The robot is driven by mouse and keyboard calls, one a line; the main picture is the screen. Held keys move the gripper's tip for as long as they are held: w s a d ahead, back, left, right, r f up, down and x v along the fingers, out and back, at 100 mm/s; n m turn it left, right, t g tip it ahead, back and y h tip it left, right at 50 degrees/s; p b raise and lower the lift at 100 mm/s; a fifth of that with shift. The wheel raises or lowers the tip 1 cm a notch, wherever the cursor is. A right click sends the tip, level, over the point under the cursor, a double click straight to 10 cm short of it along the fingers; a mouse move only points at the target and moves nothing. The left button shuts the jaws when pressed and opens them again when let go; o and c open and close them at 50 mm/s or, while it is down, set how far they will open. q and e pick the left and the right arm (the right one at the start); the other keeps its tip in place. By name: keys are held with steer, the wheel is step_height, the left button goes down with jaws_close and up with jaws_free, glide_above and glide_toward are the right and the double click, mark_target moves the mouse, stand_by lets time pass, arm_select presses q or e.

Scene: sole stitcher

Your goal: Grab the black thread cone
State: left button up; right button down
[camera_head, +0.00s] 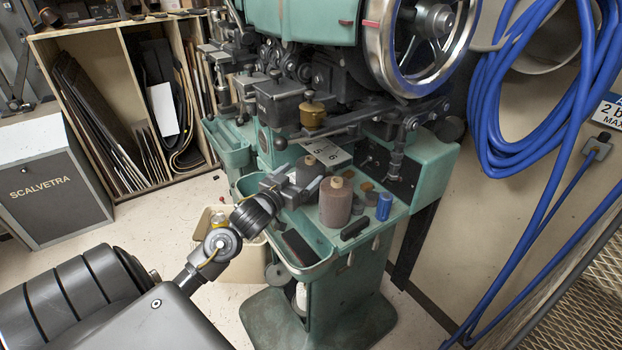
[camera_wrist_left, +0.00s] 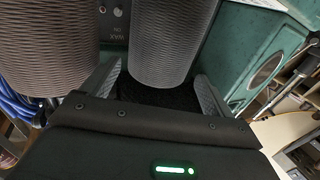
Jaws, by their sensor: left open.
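The black thread cone (camera_head: 309,166) is dark grey-black and stands upright on the green machine's tray, partly hidden behind my left gripper (camera_head: 295,186). In the left wrist view the ribbed cone (camera_wrist_left: 165,40) stands between the two open fingers, with its lower part near the palm. I cannot tell whether a finger touches it. A brown thread cone (camera_head: 335,203) stands just to the right of the gripper. It also shows in the left wrist view (camera_wrist_left: 50,48), outside the fingers. My right gripper is not in view.
A small blue spool (camera_head: 384,206) and a black brush-like piece (camera_head: 355,228) lie right of the brown cone. The green stitching machine (camera_head: 300,20) rises close behind. A bin (camera_head: 215,228) stands below left. Blue hoses (camera_head: 480,120) hang at the right.

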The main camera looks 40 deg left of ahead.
mark_target(310, 167)
arm_select(q)
steer(key=shift+w, duration=0.1)
steer(key=w, duration=0.4)
steer(key=shift+w+a+f+p, duration=0.15)
steer(key=shift+w+p, duration=0.15)
steer(key=shift+w, duration=0.2)
steer(key=shift+c, duration=0.5)
steer(key=c, duration=0.7)
steer(key=shift+c, duration=0.5)
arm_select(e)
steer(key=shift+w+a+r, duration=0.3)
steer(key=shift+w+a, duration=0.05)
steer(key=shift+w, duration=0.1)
